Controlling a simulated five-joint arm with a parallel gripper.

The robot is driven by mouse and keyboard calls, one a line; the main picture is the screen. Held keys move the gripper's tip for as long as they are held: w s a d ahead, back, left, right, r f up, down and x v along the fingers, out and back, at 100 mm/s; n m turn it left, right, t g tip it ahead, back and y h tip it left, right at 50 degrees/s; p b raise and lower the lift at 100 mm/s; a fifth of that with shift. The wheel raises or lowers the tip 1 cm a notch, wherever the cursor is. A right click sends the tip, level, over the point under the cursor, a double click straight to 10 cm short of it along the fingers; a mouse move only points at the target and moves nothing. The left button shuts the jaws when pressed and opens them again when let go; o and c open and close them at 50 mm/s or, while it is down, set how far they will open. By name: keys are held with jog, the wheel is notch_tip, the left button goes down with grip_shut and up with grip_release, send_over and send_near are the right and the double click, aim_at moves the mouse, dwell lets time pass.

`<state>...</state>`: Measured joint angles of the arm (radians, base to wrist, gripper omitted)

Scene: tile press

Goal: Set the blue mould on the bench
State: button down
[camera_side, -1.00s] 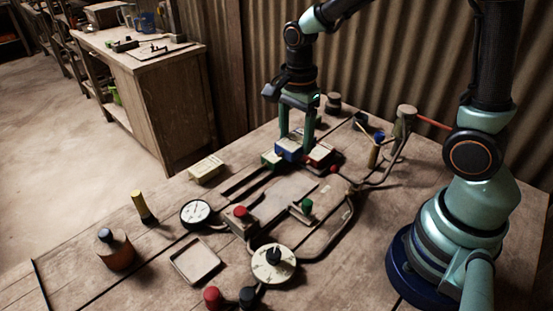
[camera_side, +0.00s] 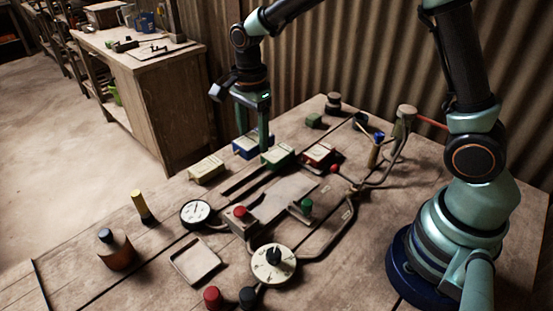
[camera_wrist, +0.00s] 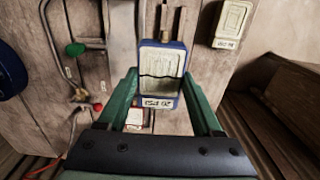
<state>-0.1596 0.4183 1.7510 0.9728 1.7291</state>
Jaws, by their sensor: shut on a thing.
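My gripper (camera_side: 253,142) is shut on the blue mould (camera_side: 243,149) at the far left edge of the bench (camera_side: 165,262). In the wrist view, the blue mould (camera_wrist: 160,62) sits between the two green fingers, with its pale labelled face toward the camera. It partly hides what lies beyond it. Whether its underside touches the bench is hard to tell. A green mould (camera_side: 278,157) is close in front of it in the side view. A red mould (camera_side: 318,154) lies to the right, and part of it shows in the wrist view (camera_wrist: 135,118).
A cream mould (camera_side: 207,169) lies left of the gripper. A dial gauge (camera_side: 196,212), red button (camera_side: 240,212), green knob (camera_side: 306,205), round dial (camera_side: 273,264) and empty tray (camera_side: 196,261) stand in front. A lever post (camera_side: 376,150) stands at right. Corrugated wall closes the back.

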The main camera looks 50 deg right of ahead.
aim_at(241, 150)
jog(key=f, duration=0.1)
jog(key=w+a+f, duration=0.2)
jog(key=f, duration=0.1)
jog(key=shift+a, duration=0.15)
jog(key=shift+f, duration=3.05)
jog(key=shift+f, duration=0.35)
grip_release()
jog(key=shift+s, duration=0.1)
